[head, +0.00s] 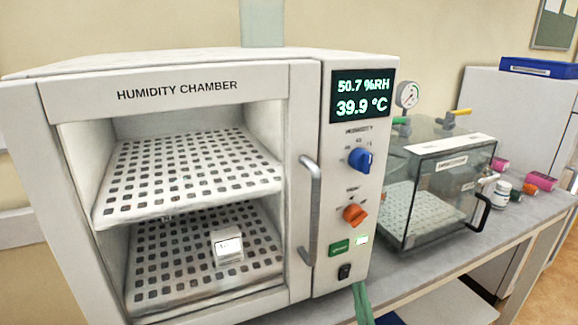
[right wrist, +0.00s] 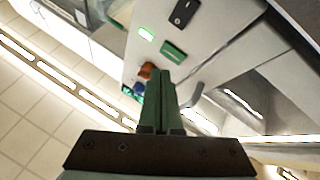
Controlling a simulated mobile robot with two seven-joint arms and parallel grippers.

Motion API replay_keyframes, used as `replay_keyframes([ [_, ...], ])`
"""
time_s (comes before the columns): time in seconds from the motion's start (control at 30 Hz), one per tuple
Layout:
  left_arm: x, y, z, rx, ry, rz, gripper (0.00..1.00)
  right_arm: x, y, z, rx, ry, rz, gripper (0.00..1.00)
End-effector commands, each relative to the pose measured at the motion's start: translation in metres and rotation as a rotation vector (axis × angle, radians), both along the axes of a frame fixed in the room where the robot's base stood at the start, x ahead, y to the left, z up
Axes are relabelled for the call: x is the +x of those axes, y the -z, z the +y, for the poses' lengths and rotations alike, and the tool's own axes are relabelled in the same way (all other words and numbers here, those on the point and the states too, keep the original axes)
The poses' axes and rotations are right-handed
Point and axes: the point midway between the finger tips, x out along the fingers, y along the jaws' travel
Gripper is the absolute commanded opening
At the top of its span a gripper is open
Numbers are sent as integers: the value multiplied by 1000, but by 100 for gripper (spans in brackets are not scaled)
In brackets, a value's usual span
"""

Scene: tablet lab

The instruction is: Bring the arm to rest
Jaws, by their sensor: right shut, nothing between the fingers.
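My right gripper (head: 360,298) shows at the bottom of the head view as green fingers, below the chamber's control panel. In the right wrist view its green fingers (right wrist: 160,92) are together with nothing between them, pointing toward the panel. The white humidity chamber (head: 190,88) fills the left of the head view. Its windowed door, with a grey handle (head: 311,212), looks closed. The display (head: 362,96) reads 50.7 %RH and 39.9 °C. A blue knob (head: 360,160), an orange knob (head: 354,214), a green button (head: 339,247) and a black switch (head: 344,272) sit below it. My left gripper is not in view.
A small white labelled box (head: 227,246) sits on the chamber's lower perforated shelf; the upper shelf (head: 190,172) is empty. A clear glass box (head: 436,200) with a gauge (head: 407,95) stands right of the chamber.

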Motion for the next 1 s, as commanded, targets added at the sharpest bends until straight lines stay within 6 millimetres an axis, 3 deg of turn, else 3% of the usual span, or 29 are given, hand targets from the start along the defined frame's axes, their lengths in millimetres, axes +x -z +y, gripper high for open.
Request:
replay_keyframes([
  [0.17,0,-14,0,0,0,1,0,-29,101,8,34,-128,473,0],
  [0.3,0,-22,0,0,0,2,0,-82,183,5,96,-164,868,0],
  [0.43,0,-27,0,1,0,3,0,-136,234,-3,150,-146,1152,0],
  [0.53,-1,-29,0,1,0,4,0,-166,255,-9,179,-123,1286,0],
  [0.63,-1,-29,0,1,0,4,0,-183,266,-12,193,-107,1356,0],
  [1.0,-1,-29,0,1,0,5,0,-187,269,-13,198,-102,1375,0],
])
